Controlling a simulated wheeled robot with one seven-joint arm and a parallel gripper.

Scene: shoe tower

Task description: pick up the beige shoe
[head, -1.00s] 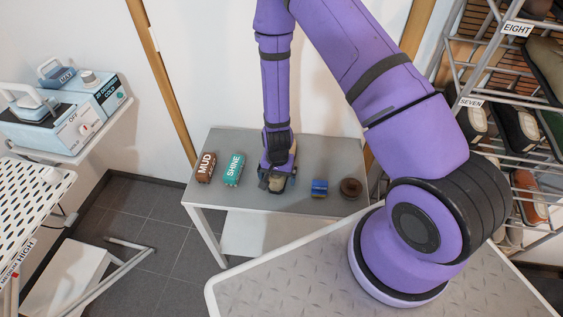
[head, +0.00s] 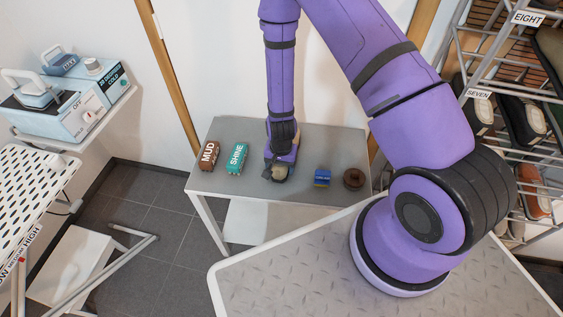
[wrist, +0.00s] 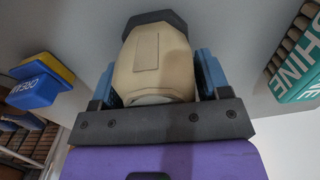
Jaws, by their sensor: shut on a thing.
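A beige thing with a dark grey end (wrist: 160,62) fills the middle of the wrist view. It lies between the two blue fingers of my gripper (wrist: 157,82), which are shut on it from both sides. I cannot tell clearly from its shape that it is a shoe. In the head view the beige thing (head: 279,173) shows small under my gripper (head: 280,166), at the grey table (head: 340,150). Most of it is hidden by the gripper there. I cannot tell whether it touches the tabletop.
A brown MUD block (head: 208,157) and a teal SHINE block (head: 237,158) stand left of my gripper. A blue and yellow CREAM block (head: 322,178) and a round brown thing (head: 353,179) are to its right. A shoe rack (head: 505,100) stands at the right.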

